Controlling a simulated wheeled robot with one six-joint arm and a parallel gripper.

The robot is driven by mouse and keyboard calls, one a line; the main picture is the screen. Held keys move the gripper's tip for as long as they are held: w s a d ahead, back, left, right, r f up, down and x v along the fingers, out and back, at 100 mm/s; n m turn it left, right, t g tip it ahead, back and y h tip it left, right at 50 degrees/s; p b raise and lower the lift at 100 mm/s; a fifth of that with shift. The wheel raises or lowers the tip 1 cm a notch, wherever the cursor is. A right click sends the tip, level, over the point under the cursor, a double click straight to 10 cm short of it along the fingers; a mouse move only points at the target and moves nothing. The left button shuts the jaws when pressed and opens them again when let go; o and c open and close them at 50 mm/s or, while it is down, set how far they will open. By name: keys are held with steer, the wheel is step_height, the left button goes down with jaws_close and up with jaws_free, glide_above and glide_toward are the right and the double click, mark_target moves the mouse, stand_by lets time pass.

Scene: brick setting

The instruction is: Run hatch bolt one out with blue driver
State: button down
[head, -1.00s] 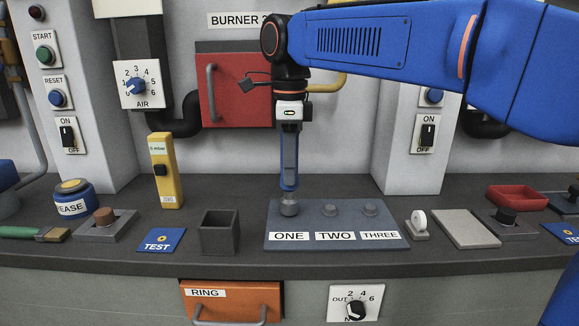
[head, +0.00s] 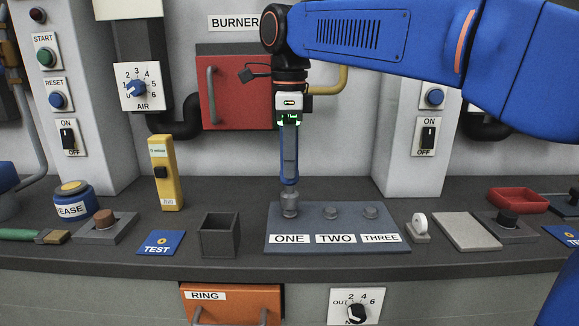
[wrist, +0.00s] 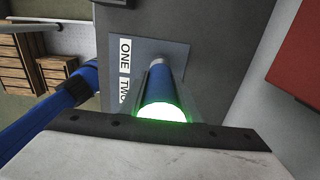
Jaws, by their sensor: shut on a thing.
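The blue driver (head: 289,160) hangs upright below my gripper (head: 290,121), which is shut on it. Its lower end meets hatch bolt one (head: 290,209), behind the label ONE on the grey-blue hatch plate (head: 328,223). The bolt stands taller than bolts two (head: 331,213) and three (head: 370,212). A green light glows at the driver's top. In the wrist view the driver (wrist: 163,92) points down at the plate (wrist: 172,50), its end lit green.
An open dark square bin (head: 219,237) stands left of the plate. A yellow meter (head: 166,175) stands at the left, and a red door (head: 232,90) is behind.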

steer(key=shift+r, duration=2.45)
